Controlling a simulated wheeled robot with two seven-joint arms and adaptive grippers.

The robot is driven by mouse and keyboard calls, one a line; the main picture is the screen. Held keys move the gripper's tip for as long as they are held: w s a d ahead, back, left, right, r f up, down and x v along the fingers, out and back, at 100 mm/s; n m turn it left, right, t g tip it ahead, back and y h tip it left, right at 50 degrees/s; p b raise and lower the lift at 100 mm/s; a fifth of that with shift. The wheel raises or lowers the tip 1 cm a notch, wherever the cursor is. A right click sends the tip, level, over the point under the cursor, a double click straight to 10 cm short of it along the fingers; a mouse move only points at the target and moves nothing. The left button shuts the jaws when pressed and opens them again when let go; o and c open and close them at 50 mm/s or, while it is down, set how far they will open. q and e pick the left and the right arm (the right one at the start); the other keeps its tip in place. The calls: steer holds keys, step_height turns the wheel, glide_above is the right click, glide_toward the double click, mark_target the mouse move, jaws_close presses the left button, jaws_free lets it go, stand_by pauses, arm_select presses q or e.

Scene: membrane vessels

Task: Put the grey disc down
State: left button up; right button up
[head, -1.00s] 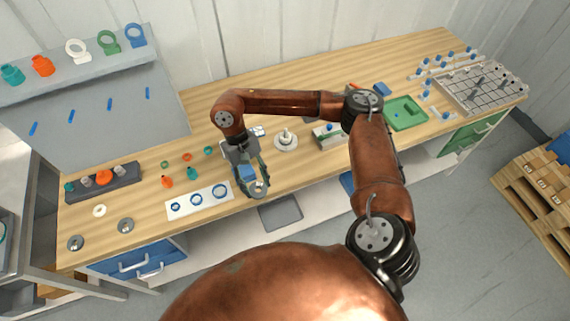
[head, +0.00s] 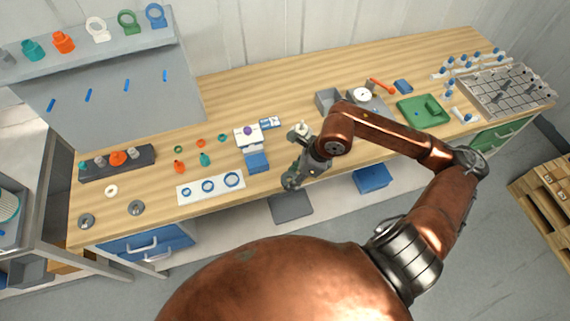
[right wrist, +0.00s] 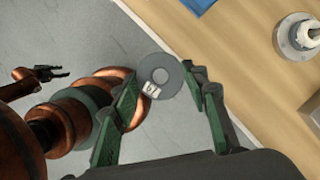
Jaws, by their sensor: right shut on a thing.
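In the head view my right gripper (head: 291,182) hangs near the bench's front edge, right of the white strip with blue rings (head: 211,186); the disc is hard to make out there. Another gripper (right wrist: 52,73), seemingly my left, shows small at the left of the right wrist view; its jaws are unclear.
A green tray (head: 422,110) is farther right.

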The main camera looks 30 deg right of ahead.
steer(key=shift+s+d+r+m+h, duration=0.1)
steer(key=shift+d+r+m+h, duration=0.15)
steer(key=shift+m, duration=0.45)
steer(key=shift+s+m+t, duration=0.1)
steer(key=shift+m+t, duration=0.2)
steer(key=shift+m, duration=0.1)
steer(key=shift+d+m, duration=0.2)
steer(key=shift+m, duration=0.1)
steer(key=shift+w+d+f+h, duration=0.1)
steer(key=shift+w+h, duration=0.15)
steer(key=shift+w, duration=0.05)
steer(key=w+d+f, duration=0.1)
steer(key=w+f, duration=0.1)
steer(key=w, duration=0.1)
steer(key=w+d+f, duration=0.2)
steer(key=w+f, duration=0.1)
steer(key=w, duration=0.1)
steer(key=w+d+f+p, duration=0.1)
steer(key=w+f, duration=0.2)
steer(key=w, duration=0.1)
steer(key=shift+w+d+f, duration=0.15)
steer(key=shift+w+d, duration=0.05)
steer(key=shift+w+d+f, duration=0.2)
steer(key=shift+w+f, duration=0.25)
steer(key=shift+f, duration=0.25)
step_height(320, 180, down, 3)
arm_select(q)
steer(key=shift+s+a+r, duration=0.15)
steer(key=shift+s+r, duration=0.5)
steer(key=shift+s, duration=0.1)
